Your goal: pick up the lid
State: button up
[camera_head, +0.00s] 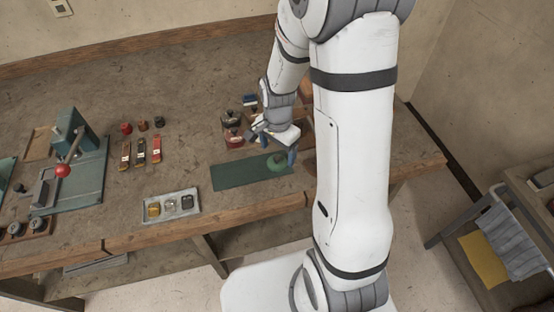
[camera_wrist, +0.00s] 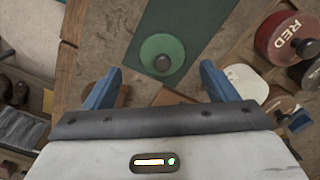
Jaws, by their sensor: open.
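A round green lid (camera_wrist: 150,48) with a dark knob lies on a dark green mat (camera_wrist: 190,17) in the wrist view. In the head view the lid (camera_head: 277,163) sits near the right end of the mat (camera_head: 232,173), close to the bench's front edge. My gripper (camera_wrist: 161,70) is open, its two blue fingers spread to the left and right of the lid's line. Nothing is between them. In the head view my gripper (camera_head: 278,149) is just above and beside the lid; the arm hides part of the area.
A red pot marked RED (camera_wrist: 278,38) with a dark knob stands right of the mat, among other pots. A grey tray (camera_head: 171,219) with small jars and a green press (camera_head: 70,135) are further left. The bench between the press and mat is partly clear.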

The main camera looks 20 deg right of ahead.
aim_at(277, 158)
jog(key=shift+w+a+f, duration=0.1)
jog(key=shift+f, duration=1.8)
jog(key=c, duration=1.1)
